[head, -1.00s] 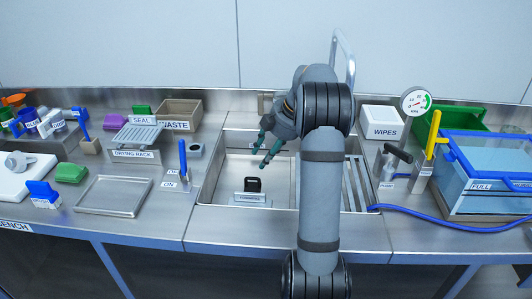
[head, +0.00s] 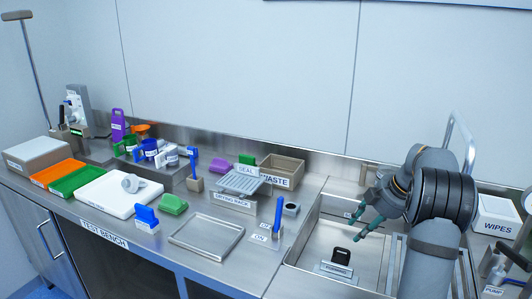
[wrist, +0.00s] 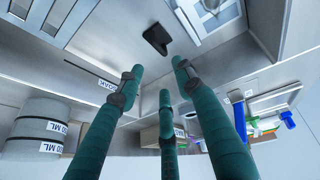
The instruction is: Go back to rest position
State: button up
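My gripper (head: 368,222) has dark green fingers and hangs above the sink basin (head: 322,238) at the right of the head view. In the wrist view my gripper's three fingers (wrist: 158,78) stand apart with nothing between them, so it is open and empty. A small black-handled item (head: 340,257) on a labelled plate in the basin lies below the fingers and apart from them. The black item also shows past the fingertips in the wrist view (wrist: 156,39). My arm hides part of the right side of the sink.
A tall curved faucet (head: 456,140) stands behind my arm. The wipes box (head: 496,220) and pump (head: 503,270) are to its right. Left of the sink are a blue-handled lever (head: 277,217), a drying rack (head: 240,182), a waste bin (head: 283,170) and an empty steel tray (head: 207,236).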

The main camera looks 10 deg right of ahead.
jog(key=x, duration=1.1)
jog(key=shift+w+a+f, duration=0.1)
jog(key=shift+f, duration=0.15)
jog(key=shift+w+r+p, duration=0.1)
jog(key=shift+r+p, duration=0.3)
jog(key=shift+p, duration=0.15)
jog(key=shift+f, duration=0.1)
